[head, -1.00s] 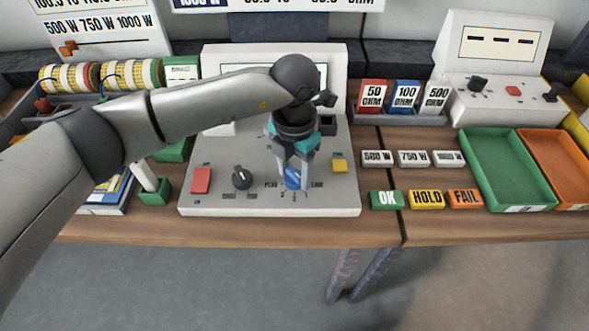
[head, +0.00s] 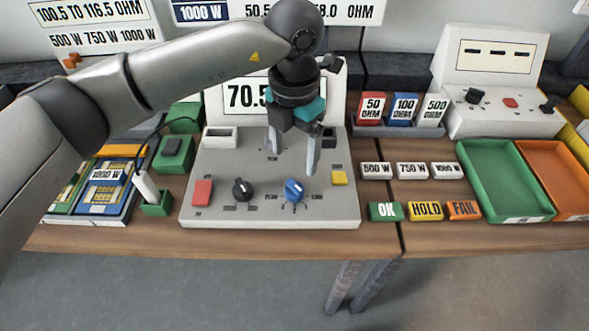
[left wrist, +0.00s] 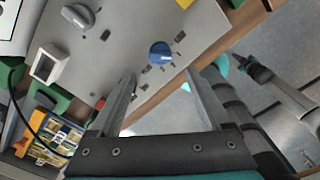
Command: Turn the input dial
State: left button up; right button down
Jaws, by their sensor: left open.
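The blue dial (head: 293,190) sits on the sloping face of the grey console (head: 215,212), between small printed marks. It also shows in the left wrist view (left wrist: 160,52). My left gripper (head: 293,162) is open and empty above and behind the blue dial, with its fingers apart from it. Its two fingers also frame the lower part of the left wrist view (left wrist: 160,88). A black dial (head: 242,189) stands to the left of the blue one. The console screen (head: 245,97) begins with "70.5"; my gripper hides the rest. Teal and dark parts at the wrist view's right look like my right arm.
A red button (head: 202,192) and a yellow button (head: 339,177) flank the dials. OK (head: 385,211), HOLD (head: 426,211) and FAIL (head: 464,210) blocks lie to the right, near a green tray (head: 541,213). A green holder (head: 157,207) stands at the left.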

pick_arm(q)
notch_tip(320, 180, up, 6)
jog(key=shift+f, duration=0.1)
jog(key=shift+s+f, duration=0.1)
jog(key=shift+s, duration=0.05)
dwell(0.5)
